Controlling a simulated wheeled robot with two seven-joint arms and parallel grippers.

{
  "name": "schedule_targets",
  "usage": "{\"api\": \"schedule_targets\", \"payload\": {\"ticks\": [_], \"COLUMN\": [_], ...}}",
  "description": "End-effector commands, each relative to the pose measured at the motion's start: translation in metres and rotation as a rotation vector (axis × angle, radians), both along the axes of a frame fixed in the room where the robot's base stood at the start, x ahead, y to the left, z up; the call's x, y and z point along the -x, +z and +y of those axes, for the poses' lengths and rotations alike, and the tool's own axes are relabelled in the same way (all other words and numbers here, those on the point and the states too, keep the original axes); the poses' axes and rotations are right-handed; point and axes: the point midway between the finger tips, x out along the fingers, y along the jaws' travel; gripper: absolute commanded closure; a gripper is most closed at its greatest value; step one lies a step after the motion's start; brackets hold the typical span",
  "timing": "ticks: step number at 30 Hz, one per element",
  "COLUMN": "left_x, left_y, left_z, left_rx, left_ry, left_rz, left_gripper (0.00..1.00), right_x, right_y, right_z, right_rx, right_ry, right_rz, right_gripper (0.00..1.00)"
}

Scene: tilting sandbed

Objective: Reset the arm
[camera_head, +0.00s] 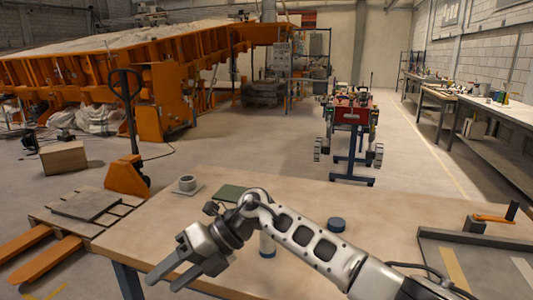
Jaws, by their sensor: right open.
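My right arm comes in from the lower right and reaches left across the wooden table (400,217). My right gripper (163,284) is at its end, over the table's front left part. Its two fingers are apart and point to the lower left, with nothing visible between them. My left gripper is not in view.
A dark tray (475,242) lies at right. An orange pallet jack (126,177) stands beyond the left edge.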

Motion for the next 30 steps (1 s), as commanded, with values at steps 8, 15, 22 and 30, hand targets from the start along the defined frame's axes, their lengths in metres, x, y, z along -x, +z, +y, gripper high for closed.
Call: {"api": "schedule_targets", "payload": {"ticks": [8, 15, 22, 30], "left_x": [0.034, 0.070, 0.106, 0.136], "left_y": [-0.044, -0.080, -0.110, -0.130], "left_z": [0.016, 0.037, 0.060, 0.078], "left_rx": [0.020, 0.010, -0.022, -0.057], "left_ry": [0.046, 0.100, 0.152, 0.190], "left_rz": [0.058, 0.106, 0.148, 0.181], "left_gripper": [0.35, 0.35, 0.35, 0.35], "right_x": [0.022, 0.001, 0.058, 0.153], "right_y": [0.018, -0.046, -0.155, -0.218], "right_z": [0.003, -0.113, -0.233, -0.299], "right_rx": [-0.738, -1.071, -1.094, -0.936], "right_ry": [-0.483, -1.135, -1.748, -2.168], "right_rz": [0.600, 1.154, 1.612, 1.924], "right_gripper": [0.49, 0.49, 0.49, 0.49]}}
